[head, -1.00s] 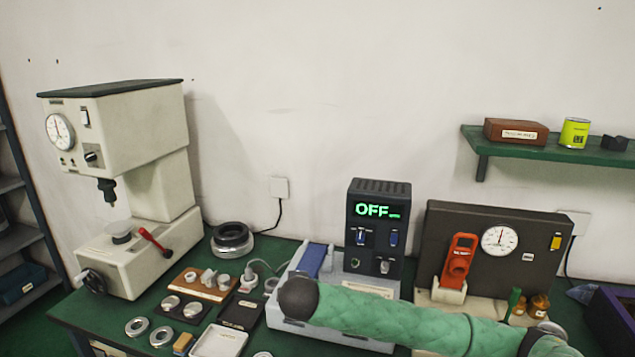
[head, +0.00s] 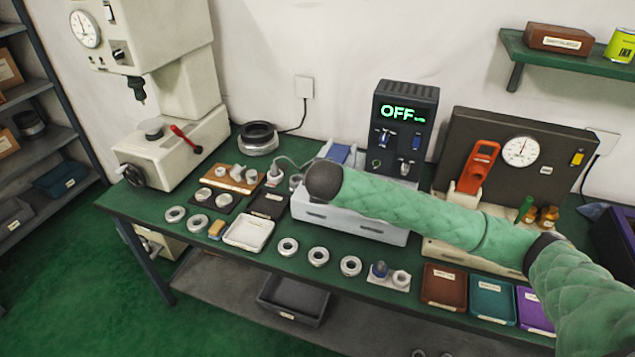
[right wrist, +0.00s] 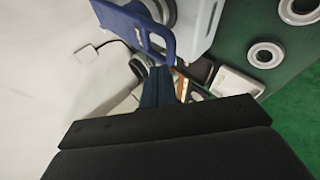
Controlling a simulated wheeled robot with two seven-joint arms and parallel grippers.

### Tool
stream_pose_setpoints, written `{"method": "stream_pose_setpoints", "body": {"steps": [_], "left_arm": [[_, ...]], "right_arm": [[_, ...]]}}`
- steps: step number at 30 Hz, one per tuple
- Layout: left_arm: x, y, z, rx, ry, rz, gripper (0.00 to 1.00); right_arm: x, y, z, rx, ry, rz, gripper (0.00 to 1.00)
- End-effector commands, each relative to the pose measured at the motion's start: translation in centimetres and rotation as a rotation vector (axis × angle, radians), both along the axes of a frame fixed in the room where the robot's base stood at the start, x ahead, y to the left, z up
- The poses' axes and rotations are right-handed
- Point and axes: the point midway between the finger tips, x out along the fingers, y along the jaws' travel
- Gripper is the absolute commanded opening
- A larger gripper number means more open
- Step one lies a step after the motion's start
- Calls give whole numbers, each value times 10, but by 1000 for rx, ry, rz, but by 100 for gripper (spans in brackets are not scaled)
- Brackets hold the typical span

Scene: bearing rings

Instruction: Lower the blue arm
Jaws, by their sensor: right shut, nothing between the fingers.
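The blue arm (right wrist: 142,30) is a flat blue piece with a slotted end, on a pale grey machine (right wrist: 202,22) in the right wrist view. In the head view, part of the blue arm (head: 339,154) shows behind my green right arm, on the left of the grey machine (head: 375,229). Its exact tilt is hard to tell. My right gripper (right wrist: 158,86) is shut and empty, its dark fingers just beyond the blue arm's slotted end; I cannot tell whether they touch. The head view hides this gripper behind my arm. My left gripper is in neither view.
A control box (head: 403,118) reading OFF stands behind the machine. A press (head: 165,90) is at the left, a gauge panel (head: 520,150) at the right. Rings, a white tray (head: 248,233) and coloured trays (head: 443,287) line the green table's front.

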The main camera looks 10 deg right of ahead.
Motion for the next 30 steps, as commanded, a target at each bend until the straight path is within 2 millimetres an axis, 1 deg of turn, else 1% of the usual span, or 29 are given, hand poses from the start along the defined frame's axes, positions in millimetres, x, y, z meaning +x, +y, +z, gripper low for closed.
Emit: {"method": "stream_pose_setpoints", "body": {"steps": [1, 8, 10, 11, 13, 19, 21, 23, 30], "left_arm": [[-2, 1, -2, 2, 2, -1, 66], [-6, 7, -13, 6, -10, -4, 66], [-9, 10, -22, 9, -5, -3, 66], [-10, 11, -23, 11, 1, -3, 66], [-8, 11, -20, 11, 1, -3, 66], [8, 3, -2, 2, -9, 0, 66], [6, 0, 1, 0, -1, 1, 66], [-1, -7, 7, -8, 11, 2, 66], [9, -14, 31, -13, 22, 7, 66]], "right_arm": [[1, -1, 3, 0, 0, 0, 0], [5, -3, 11, 1, -1, -1, 0], [3, -3, 11, 2, -2, 1, 0], [2, -2, 12, 2, -2, 1, 0], [-2, -2, 14, 1, -1, 0, 0], [-13, 0, 22, 2, -2, 1, 0], [-17, 1, 25, 2, -2, 1, 0], [-22, 2, 28, 2, -2, 2, 0], [-49, 7, 47, 2, -3, 1, 0]]}}
